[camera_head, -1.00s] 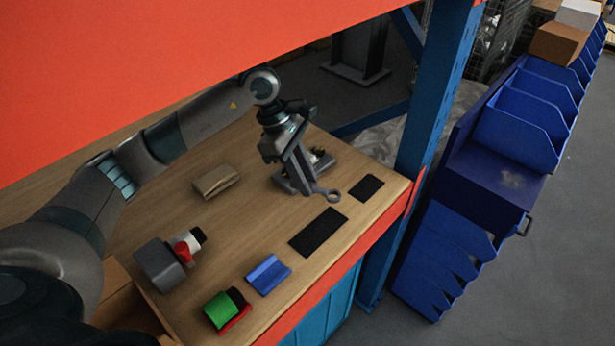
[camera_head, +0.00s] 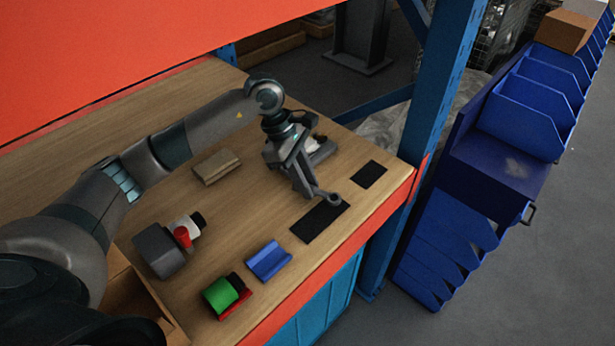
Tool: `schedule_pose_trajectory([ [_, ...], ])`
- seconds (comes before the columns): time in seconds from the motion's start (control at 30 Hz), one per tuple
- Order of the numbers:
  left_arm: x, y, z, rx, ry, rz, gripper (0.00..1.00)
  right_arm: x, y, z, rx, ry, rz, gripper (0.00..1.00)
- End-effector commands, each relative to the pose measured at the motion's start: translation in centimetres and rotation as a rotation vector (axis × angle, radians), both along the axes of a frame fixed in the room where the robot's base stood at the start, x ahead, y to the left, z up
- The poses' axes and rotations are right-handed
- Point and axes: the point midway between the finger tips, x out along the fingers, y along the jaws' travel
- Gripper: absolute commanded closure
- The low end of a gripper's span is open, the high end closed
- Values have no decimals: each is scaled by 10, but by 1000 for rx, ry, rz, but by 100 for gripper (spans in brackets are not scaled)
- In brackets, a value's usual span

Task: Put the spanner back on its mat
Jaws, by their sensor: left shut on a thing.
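My left gripper (camera_head: 305,190) is shut on the grey spanner (camera_head: 332,198) and points down toward the front right of the wooden bench. The spanner's ring end sticks out to the right of the fingers; the rest is hidden by the gripper. In the picture the ring overlaps the upper right edge of the larger black mat (camera_head: 315,224). I cannot tell whether it touches the mat. A smaller black mat (camera_head: 369,175) lies bare farther right. Which mat is the spanner's is not marked. My right gripper is not in view.
A partly hidden grey item (camera_head: 322,152) sits behind my gripper. A blue post (camera_head: 440,110) rises beyond the right end.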

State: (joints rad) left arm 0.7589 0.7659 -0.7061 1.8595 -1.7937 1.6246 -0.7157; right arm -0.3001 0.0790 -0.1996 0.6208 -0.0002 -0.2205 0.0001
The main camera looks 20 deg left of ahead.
Motion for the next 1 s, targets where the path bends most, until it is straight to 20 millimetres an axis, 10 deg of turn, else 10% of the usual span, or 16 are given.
schedule_pose_trajectory([
  [1.0, 0, 0, -12, 0, 0, -1, 100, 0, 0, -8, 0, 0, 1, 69],
])
